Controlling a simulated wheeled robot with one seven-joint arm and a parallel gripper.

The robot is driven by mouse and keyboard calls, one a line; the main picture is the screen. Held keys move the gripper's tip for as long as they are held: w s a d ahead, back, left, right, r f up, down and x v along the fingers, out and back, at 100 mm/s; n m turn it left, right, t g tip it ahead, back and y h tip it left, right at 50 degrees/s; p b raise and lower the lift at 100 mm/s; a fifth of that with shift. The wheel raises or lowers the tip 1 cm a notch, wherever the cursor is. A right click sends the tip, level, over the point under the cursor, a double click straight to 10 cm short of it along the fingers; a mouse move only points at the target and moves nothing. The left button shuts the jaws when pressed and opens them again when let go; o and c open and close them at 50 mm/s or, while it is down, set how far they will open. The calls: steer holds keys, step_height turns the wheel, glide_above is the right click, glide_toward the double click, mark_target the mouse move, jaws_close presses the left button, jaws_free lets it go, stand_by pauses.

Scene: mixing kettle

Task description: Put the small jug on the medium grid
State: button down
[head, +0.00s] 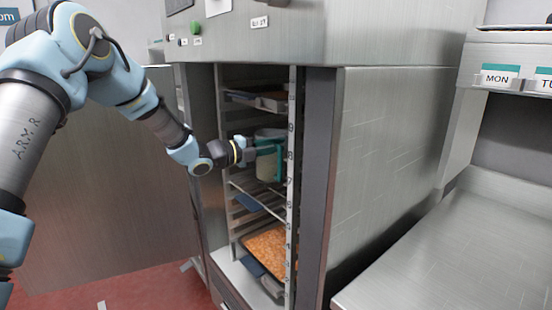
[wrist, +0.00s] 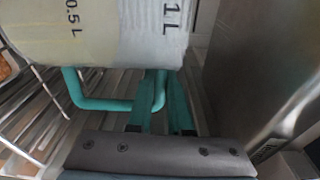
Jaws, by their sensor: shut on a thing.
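The small jug (head: 265,172) is a pale, translucent vessel with a teal handle, inside the open cabinet. In the wrist view the jug (wrist: 110,30) fills the top, lying sideways in the picture, with "1 L" and "0.5 L" marks. My gripper (head: 266,150) reaches in from the left and is shut on the jug's handle. In the wrist view its teal fingers (wrist: 162,105) are at the handle (wrist: 100,104). The medium grid (head: 262,198) is a wire shelf just below the jug. It also shows in the wrist view (wrist: 30,115). I cannot tell whether the jug touches it.
A dark tray (head: 268,101) sits on a rack above the jug. A tray of orange food (head: 268,247) is lower down. The cabinet's right frame (head: 313,180) stands close to the jug. A steel counter (head: 460,250) is at the right.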

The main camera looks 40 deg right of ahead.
mark_target(275, 177)
steer(key=shift+f+p, duration=0.4)
steer(key=shift+f, duration=1.45)
steer(key=c, duration=0.8)
jaws_free()
steer(key=shift+f, duration=0.1)
steer(key=shift+c, duration=0.2)
steer(key=w+a+b, duration=0.2)
steer(key=a+b, duration=0.1)
steer(key=a, duration=0.8)
steer(key=shift+a+r, duration=0.3)
steer(key=shift+a, duration=0.1)
steer(key=shift+w, duration=0.1)
